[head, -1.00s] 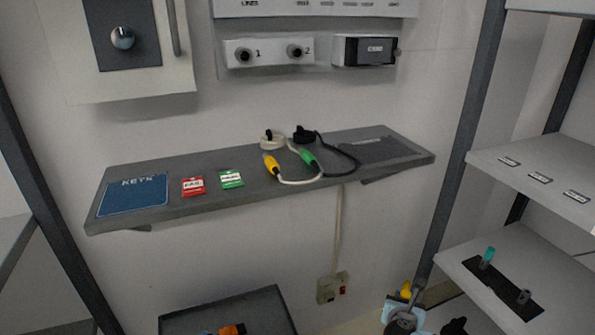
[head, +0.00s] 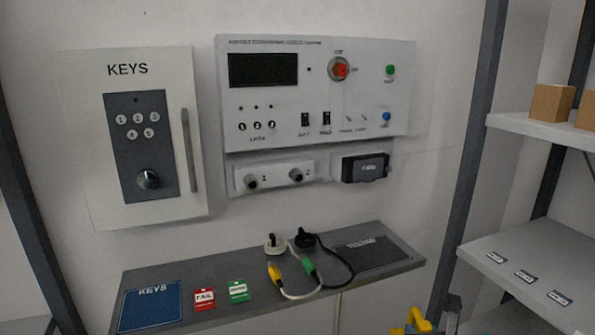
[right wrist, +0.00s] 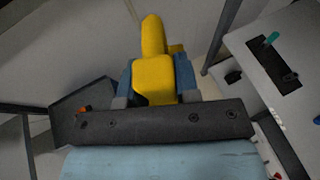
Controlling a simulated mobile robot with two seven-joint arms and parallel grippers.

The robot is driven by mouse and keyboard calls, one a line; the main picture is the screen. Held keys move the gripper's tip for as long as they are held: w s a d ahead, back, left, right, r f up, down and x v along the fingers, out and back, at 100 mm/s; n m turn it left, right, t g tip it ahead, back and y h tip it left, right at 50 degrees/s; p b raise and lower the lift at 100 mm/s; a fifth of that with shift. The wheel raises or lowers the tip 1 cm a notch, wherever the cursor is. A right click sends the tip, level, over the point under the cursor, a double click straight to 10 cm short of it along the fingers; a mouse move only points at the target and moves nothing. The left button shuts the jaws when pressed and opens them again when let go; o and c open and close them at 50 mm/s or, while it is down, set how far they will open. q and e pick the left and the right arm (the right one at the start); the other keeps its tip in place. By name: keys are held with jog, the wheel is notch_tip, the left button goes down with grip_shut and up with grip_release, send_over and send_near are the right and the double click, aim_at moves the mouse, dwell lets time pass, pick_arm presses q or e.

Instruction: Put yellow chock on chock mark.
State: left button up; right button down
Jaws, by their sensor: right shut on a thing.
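The yellow chock (right wrist: 154,62) is between the two blue-grey fingers of my right gripper (right wrist: 156,88) in the right wrist view. The gripper is shut on it. In the head view only the top of the chock (head: 414,320) shows at the bottom edge, right of centre and in front of the wall shelf. Most of my right gripper is cut off there. My left gripper is in neither view. I cannot make out a chock mark in these frames.
A grey wall shelf (head: 220,306) holds tags, cables and plugs. Above it are a key cabinet (head: 75,150) and a control panel (head: 290,110). A rack with white shelves (head: 535,265) stands right. The right wrist view shows a dark tray (right wrist: 68,122) at left.

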pick_arm(q)
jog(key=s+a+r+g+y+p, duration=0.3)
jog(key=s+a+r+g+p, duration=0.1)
jog(key=p, duration=1.9)
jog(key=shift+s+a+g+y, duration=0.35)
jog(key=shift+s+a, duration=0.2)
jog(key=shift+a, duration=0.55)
pick_arm(e)
jog(key=s+r, duration=0.3)
jog(key=r, duration=0.8)
jog(key=s+r, duration=0.3)
jog(key=r, duration=0.9)
jog(key=shift+s, duration=0.4)
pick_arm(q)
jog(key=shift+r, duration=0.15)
pick_arm(e)
jog(key=shift+d, duration=0.1)
